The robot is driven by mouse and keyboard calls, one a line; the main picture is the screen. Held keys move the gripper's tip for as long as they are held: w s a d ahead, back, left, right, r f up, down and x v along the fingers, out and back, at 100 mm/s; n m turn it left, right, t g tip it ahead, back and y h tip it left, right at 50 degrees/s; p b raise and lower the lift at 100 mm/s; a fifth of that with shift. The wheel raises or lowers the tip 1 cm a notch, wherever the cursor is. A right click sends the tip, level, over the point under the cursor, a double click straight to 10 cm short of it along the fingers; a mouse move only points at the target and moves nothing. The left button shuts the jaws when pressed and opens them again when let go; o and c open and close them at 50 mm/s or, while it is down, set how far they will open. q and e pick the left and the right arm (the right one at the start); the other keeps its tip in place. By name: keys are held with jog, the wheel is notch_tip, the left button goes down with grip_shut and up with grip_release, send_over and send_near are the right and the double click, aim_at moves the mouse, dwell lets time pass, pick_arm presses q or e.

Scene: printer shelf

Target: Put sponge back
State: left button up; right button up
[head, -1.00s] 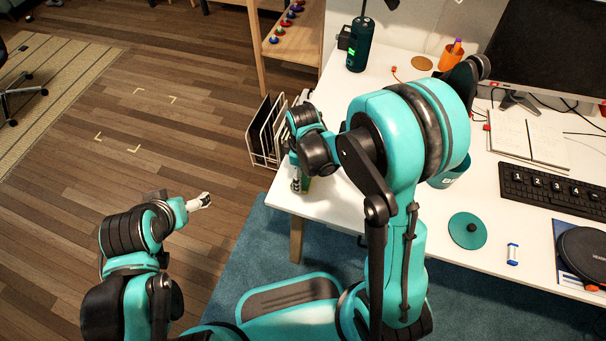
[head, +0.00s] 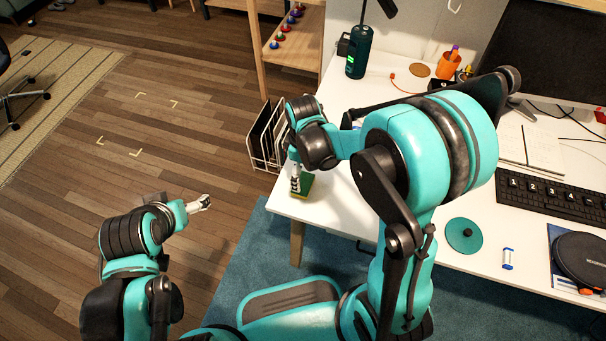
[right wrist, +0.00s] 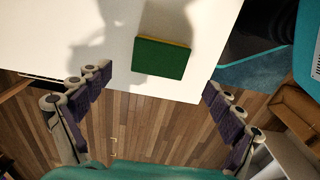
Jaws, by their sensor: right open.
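The sponge (head: 306,184), green with a yellow layer, lies flat on the white desk near its left front corner. The right wrist view shows all of its green face (right wrist: 160,60) close to the desk edge. My right gripper (head: 296,183) is at the sponge in the head view and partly covers it. In the right wrist view its fingers (right wrist: 158,82) are spread wide, with the sponge ahead between them and nothing held. My left gripper (head: 203,203) is over the wooden floor, left of the desk; its finger gap is too small to judge.
A wire file rack (head: 266,140) stands beyond the desk's left edge. A dark green bottle (head: 359,52), orange cup (head: 449,63), keyboard (head: 550,197) and teal disc (head: 464,235) are on the desk. My right arm hides the desk's middle.

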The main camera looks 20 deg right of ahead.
aim_at(303, 183)
jog(key=s+d+r+m+t+p, duration=0.1)
jog(key=s+d+r+m+t, duration=0.1)
jog(key=s+r+m, duration=0.3)
jog(key=s+d+r+m+t, duration=0.2)
jog(key=s+r+m+t, duration=0.3)
jog(key=r, duration=0.7)
jog(key=shift+s+d+m+p, duration=0.15)
jog(key=shift+d+m+p, duration=0.25)
jog(key=shift+m, duration=0.2)
dwell(0.5)
